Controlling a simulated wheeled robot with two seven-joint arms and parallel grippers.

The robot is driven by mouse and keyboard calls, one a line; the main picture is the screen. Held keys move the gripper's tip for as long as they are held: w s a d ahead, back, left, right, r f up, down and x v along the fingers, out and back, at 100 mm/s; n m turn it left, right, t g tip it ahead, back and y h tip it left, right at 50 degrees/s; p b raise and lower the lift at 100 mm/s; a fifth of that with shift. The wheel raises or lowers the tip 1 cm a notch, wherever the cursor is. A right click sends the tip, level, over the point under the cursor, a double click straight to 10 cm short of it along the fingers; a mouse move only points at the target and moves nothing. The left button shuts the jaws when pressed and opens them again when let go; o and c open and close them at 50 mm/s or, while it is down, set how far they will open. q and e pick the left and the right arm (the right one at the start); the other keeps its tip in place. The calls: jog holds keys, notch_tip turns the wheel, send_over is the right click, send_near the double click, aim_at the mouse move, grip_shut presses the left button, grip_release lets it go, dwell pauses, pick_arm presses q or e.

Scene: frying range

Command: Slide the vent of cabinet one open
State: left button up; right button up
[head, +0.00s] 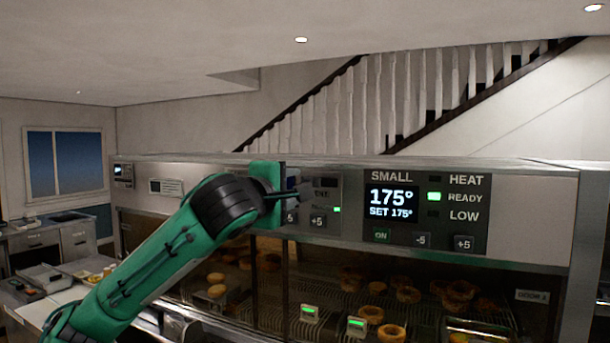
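The heated display cabinet (530,190) spans the view, with a metal front panel above glass doors. My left arm comes in from the lower left, and my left gripper (293,193) is in front of the panel, partly covering a control unit (325,205). I cannot tell whether its fingers are open or touch the panel. A small pale plate with fine lines (166,187) is on the panel's left part; I cannot tell whether it is a vent or a label. No vent is clearly identifiable. My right gripper is not in view.
A control unit marked SMALL (427,210) reads 175° and has its READY light lit. Pastries (459,292) lie on wire racks behind glass, and a label (531,296) marks a door at the right. A counter with trays (45,278) stands at the left.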

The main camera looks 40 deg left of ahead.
pick_arm(q)
jog(key=p+x, duration=0.3)
jog(key=x, duration=0.3)
jog(key=shift+w, duration=0.35)
grip_shut()
